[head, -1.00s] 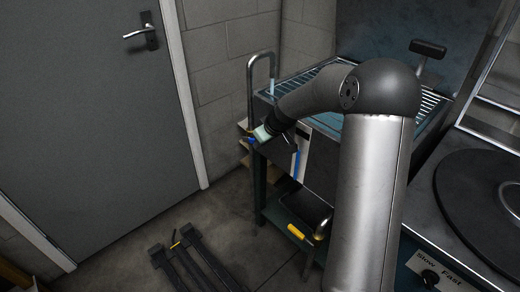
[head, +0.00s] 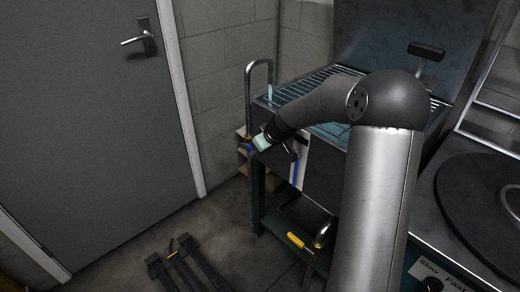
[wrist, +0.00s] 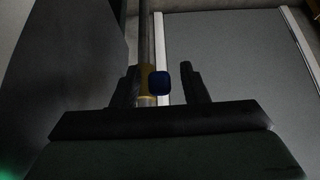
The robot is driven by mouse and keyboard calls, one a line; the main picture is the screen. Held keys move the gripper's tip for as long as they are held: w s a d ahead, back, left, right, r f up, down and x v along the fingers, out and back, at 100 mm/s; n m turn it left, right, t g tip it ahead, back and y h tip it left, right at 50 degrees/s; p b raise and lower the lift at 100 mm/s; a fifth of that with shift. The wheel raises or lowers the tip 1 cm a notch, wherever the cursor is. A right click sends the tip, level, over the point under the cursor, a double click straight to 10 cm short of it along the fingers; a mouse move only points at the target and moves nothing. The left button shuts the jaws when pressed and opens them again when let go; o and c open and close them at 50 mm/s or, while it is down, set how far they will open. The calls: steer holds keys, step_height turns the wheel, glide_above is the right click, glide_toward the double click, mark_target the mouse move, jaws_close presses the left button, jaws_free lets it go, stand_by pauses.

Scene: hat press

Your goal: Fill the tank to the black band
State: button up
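The tank (head: 322,172) is a dark metal box with a wire rack on top, at the back against the wall. A bent metal pipe (head: 249,100) stands at its left, and a pale blue stream (head: 269,93) hangs below its spout. The tap's blue handle (head: 246,148) is low on the pipe. My gripper (head: 259,144) is beside it. In the wrist view the blue handle (wrist: 160,83) shows between my two separated fingers, with gaps visible. A pale gauge strip with a blue column (head: 295,173) is on the tank's front, partly behind my arm. I cannot make out the black band.
A grey door (head: 80,120) is at the left. A yellow-handled tool (head: 299,242) lies on the low shelf under the tank. A dark frame (head: 185,270) is on the floor. A round black plate (head: 480,205) is at the right.

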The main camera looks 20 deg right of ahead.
steer(key=p+v, duration=0.1)
steer(key=v, duration=1.6)
steer(key=shift+s+p, duration=0.2)
steer(key=shift+p, duration=0.2)
steer(key=shift+d+r, duration=0.1)
steer(key=shift+r, duration=0.05)
steer(key=s+a+r+m+g+h+p, duration=0.1)
steer(key=s+a+r+p, duration=0.1)
steer(key=s+a+p, duration=0.25)
steer(key=s+a+r+m+g+p, duration=0.1)
steer(key=s+a+r+g+p, duration=0.1)
steer(key=s+a+r+p, duration=0.3)
steer(key=s+m+g+h+p, duration=0.1)
steer(key=s+p, duration=0.5)
steer(key=s, duration=1.4)
steer(key=shift+r+m+g+h+p, duration=0.45)
steer(key=shift+m+g, duration=0.25)
steer(key=shift+m, duration=0.4)
steer(key=shift+a+r, duration=0.1)
stand_by(1.6)
